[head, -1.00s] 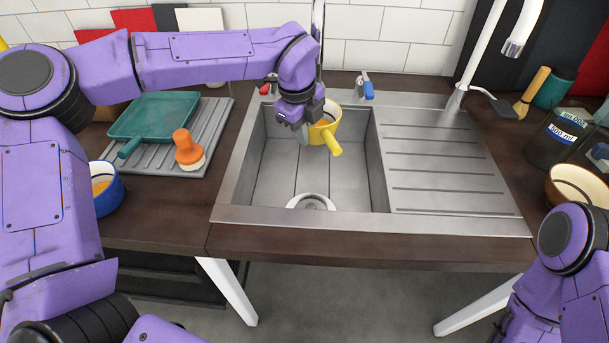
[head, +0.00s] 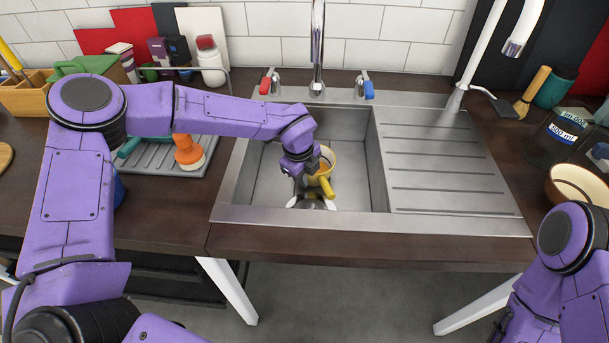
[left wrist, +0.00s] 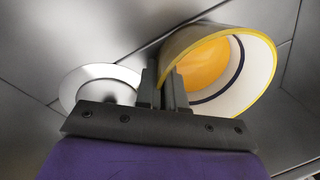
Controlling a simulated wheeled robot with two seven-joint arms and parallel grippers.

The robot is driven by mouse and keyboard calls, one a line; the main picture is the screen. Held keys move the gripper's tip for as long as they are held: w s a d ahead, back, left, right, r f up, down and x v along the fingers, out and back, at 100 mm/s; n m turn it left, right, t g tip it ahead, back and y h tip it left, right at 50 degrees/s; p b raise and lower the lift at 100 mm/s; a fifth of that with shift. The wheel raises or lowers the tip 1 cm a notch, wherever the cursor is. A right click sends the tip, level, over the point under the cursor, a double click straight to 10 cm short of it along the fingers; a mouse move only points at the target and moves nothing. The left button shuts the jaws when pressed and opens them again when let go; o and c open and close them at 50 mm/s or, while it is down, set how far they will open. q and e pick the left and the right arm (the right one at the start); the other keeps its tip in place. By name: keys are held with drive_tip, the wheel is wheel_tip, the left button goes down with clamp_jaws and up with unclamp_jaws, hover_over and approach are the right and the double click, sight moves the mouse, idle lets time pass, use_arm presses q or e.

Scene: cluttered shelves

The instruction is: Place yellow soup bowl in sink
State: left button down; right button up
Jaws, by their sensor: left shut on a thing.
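The yellow soup bowl (head: 326,172) has a white inside and a stubby yellow handle, and is inside the sink basin (head: 358,186). My left gripper (head: 300,172) reaches down into the basin and is shut on the bowl's wall. In the left wrist view the bowl (left wrist: 258,70) is tilted, with orange at its inner bottom, and the fingers (left wrist: 165,90) pinch its rim. I cannot tell whether the bowl touches the basin floor. The round drain (left wrist: 98,85) lies beside it. My right gripper is out of view; only part of my right arm shows.
The tap (head: 317,50) stands behind the basin between a red and a blue handle. A ribbed drainboard (head: 450,165) is clear on the right. An orange-handled brush (head: 188,150) stands on the left mat. A brown bowl (head: 575,185) sits at the right.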

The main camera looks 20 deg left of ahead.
use_arm(q)
drive_tip(key=shift+r, duration=0.1)
drive_tip(key=c, duration=1.2)
unclamp_jaws()
drive_tip(key=shift+c, duration=0.2)
wheel_tip(320, 180, up, 12)
drive_tip(key=s, duration=0.2)
drive_tip(key=shift+a, duration=0.35)
